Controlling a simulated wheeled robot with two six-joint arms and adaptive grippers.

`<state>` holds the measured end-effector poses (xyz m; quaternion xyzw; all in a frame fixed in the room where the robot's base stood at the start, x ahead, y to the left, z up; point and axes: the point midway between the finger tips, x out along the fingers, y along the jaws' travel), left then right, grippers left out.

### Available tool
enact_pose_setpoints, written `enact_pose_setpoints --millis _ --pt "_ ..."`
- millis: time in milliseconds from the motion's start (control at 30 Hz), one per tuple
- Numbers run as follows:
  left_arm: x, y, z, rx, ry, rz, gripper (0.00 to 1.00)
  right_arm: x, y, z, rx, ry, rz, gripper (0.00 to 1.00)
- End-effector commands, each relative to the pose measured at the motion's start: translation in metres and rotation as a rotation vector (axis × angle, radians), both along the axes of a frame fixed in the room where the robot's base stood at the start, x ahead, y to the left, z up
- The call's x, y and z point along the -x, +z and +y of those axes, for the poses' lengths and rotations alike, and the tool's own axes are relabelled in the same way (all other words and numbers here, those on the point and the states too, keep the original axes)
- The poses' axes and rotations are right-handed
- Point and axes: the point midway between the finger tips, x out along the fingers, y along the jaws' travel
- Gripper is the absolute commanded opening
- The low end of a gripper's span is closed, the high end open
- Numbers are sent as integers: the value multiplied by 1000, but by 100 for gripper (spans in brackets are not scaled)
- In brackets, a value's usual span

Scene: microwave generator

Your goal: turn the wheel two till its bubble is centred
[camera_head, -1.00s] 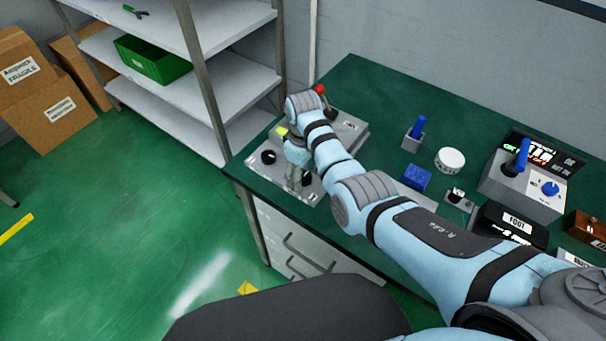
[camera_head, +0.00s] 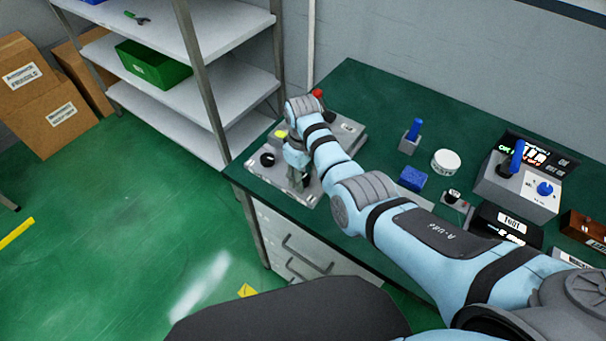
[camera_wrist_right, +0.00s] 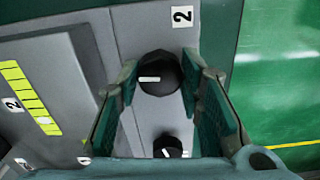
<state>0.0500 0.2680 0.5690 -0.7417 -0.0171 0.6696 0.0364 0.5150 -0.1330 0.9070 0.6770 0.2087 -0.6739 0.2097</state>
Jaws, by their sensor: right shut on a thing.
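Wheel two (camera_wrist_right: 158,75) is a round black knob with a white mark, beside a label "2" on the grey panel (camera_wrist_right: 124,20). My right gripper (camera_wrist_right: 160,82) is shut on it, with a green-padded finger on each side. In the head view my right gripper (camera_head: 299,180) is low over the device (camera_head: 318,185) at the table's left end, and the arm hides part of it. A yellow level strip (camera_wrist_right: 28,97) with dark lines and its own "2" label lies left in the wrist view. A brighter spot, apparently the bubble, is near its lower end. My left gripper is not in view.
Another black knob (camera_wrist_right: 168,147) with a white mark sits just below wheel two in the wrist view. A further black knob (camera_head: 268,159) is left of the gripper in the head view. A blue block (camera_head: 413,178) and white round tub (camera_head: 446,161) stand farther right on the green table.

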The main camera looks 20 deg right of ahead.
Motion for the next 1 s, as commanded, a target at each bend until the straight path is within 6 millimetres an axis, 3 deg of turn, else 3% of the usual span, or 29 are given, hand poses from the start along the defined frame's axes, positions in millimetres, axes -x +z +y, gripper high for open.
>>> enact_pose_setpoints --millis 400,1000 --pt "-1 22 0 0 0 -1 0 1 1 1 -3 -332 6 6" --pt "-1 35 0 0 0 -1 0 1 0 0 -5 -902 4 6"
